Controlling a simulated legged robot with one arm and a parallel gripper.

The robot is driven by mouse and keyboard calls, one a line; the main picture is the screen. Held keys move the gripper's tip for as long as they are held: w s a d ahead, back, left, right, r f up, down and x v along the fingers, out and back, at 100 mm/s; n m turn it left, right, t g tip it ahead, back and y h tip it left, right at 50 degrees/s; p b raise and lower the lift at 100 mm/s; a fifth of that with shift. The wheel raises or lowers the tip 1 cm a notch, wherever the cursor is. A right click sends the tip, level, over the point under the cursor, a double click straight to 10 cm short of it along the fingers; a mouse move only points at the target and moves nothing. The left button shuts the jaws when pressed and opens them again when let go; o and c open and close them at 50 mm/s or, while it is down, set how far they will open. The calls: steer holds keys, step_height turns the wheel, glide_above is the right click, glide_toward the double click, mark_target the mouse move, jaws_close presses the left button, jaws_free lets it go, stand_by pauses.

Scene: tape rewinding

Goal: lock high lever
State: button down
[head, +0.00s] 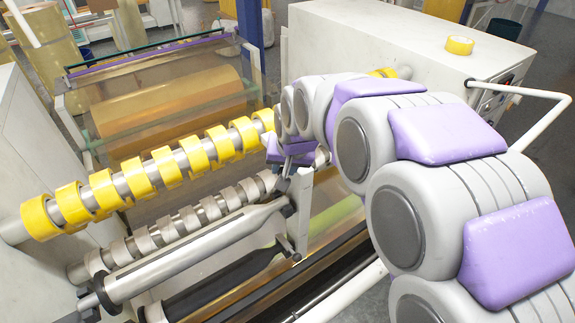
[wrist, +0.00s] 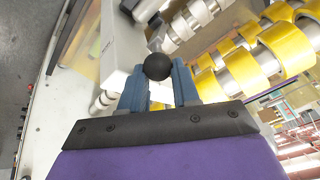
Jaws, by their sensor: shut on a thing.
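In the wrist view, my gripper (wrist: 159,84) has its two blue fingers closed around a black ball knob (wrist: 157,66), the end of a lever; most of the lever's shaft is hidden. In the head view, my gripper (head: 291,160) is at the right end of the rollers, partly hidden by my own grey and purple arm. The knob cannot be made out there. Yellow tape rolls (head: 160,165) sit in a row on the upper shaft, and they also show in the wrist view (wrist: 285,45). Grey cores (head: 190,216) sit on the shaft below.
A pale machine cabinet (head: 385,45) stands behind my arm with a tape roll (head: 459,45) on top. A bent white handle rail (head: 535,125) sticks out at the right. A grey roller (head: 190,250) lies in front of the lower shaft. A large brown roll (head: 170,105) is behind.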

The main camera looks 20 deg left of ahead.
steer(key=c, duration=1.1)
jaws_free()
steer(key=shift+g+h, duration=0.3)
steer(key=shift+g, duration=0.4)
steer(key=s+f, duration=0.1)
steer(key=f, duration=0.1)
steer(key=s+d+f, duration=0.1)
steer(key=f, duration=0.1)
steer(key=shift+s, duration=0.3)
steer(key=shift+c, duration=0.2)
steer(key=shift+a, duration=0.1)
steer(key=r, duration=0.3)
steer(key=shift+w+a+r+t, duration=0.2)
steer(key=shift+w+r+t, duration=0.1)
steer(key=shift+r, duration=0.1)
steer(key=s+d+r, duration=0.1)
steer(key=d+r, duration=0.1)
steer(key=r, duration=0.6)
steer(key=s+d+r+t, duration=0.1)
steer(key=s+d+r, duration=0.1)
steer(key=r, duration=0.6)
steer(key=shift+s, duration=0.3)
steer(key=shift+d+y, duration=0.1)
steer(key=shift+y, duration=0.3)
